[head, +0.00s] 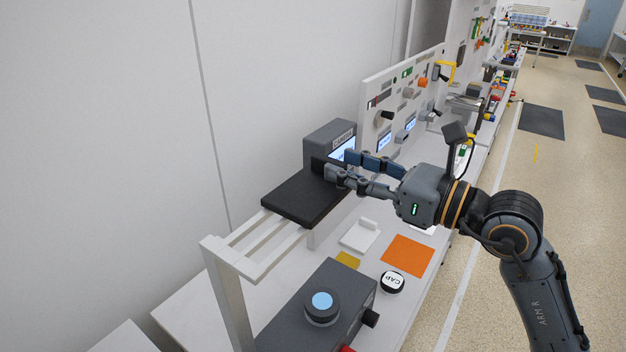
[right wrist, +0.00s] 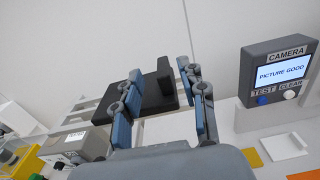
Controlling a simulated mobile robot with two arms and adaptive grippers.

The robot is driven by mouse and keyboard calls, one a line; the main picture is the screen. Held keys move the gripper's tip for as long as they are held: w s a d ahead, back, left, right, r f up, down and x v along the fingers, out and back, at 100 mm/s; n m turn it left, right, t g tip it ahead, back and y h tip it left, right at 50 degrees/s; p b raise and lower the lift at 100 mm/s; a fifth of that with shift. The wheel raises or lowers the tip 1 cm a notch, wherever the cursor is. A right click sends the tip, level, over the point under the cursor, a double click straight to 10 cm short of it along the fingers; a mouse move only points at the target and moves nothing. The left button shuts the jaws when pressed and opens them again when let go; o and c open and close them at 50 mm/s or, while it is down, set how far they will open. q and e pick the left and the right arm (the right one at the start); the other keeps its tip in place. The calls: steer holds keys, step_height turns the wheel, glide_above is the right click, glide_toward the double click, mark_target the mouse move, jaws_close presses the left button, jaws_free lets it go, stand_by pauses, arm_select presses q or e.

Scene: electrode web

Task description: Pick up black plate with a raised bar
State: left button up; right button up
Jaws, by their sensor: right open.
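The black plate (head: 302,198) lies flat on the pale rails of a white rack. Its raised bar stands at the end by my right gripper and is mostly hidden by the fingers in the head view. In the right wrist view the plate (right wrist: 152,103) and its upright bar (right wrist: 165,78) show between the two fingers. My right gripper (head: 341,165) is open and empty, its fingertips close to the bar end; I cannot tell whether they touch it. My left gripper is out of view.
A grey camera box (head: 328,140) stands just behind the plate; its screen reads "PICTURE GOOD" in the right wrist view (right wrist: 280,72).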

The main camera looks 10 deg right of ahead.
mark_target(329, 159)
steer(key=p+x, duration=0.2)
steer(key=x, duration=0.1)
steer(key=shift+w+a+r, duration=0.1)
steer(key=shift+w+a, duration=0.05)
steer(key=shift+w, duration=0.25)
steer(key=shift+w+a, duration=0.25)
steer(key=shift+a, duration=0.05)
steer(key=shift+c, duration=0.4)
steer(key=shift+d, duration=0.1)
steer(key=c, duration=0.3)
jaws_close()
